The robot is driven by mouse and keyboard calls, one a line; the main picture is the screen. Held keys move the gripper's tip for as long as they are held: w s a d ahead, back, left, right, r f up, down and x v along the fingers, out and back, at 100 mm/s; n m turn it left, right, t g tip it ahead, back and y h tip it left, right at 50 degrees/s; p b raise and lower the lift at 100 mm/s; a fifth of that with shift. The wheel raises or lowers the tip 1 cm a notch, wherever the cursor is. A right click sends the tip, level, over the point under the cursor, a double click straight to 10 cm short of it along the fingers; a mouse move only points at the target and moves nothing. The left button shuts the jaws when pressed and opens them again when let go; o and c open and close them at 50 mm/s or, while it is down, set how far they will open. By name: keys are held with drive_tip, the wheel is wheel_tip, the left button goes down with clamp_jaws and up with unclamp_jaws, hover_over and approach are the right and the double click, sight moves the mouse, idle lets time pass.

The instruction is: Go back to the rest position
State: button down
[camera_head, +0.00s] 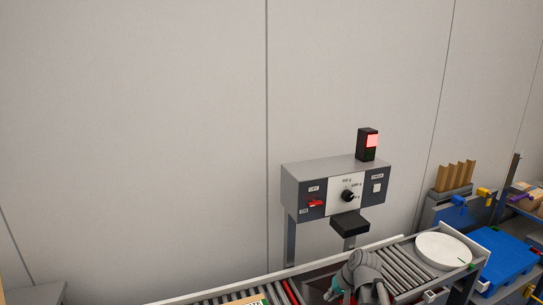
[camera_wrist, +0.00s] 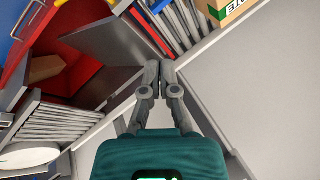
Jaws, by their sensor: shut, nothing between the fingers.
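My gripper (camera_wrist: 160,75) is shut and empty in the wrist view, its two grey fingers meeting at the tips in front of the teal housing. In the head view only part of my arm's end shows at the bottom, in front of the roller conveyor (camera_head: 400,268); the fingertips are not clear there. No object touches the fingers in the wrist view.
A grey control box (camera_head: 292,184) with a knob (camera_head: 348,196), a red switch (camera_head: 316,203) and a lit red lamp (camera_head: 372,141) stands behind the conveyor. A white round lid-like disc (camera_head: 443,250) lies at the conveyor's right end. A cardboard box (camera_wrist: 232,8) shows in the wrist view.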

drive_tip(key=s+a+f+n+g+h, duration=0.1)
drive_tip(key=s+h, duration=0.3)
drive_tip(key=s, duration=0.6)
drive_tip(key=shift+s+f+n+g+b, duration=0.15)
drive_tip(key=shift+f+n+g+b, duration=0.3)
drive_tip(key=shift+f+g, duration=0.45)
drive_tip(key=shift+d, duration=0.1)
idle(2.1)
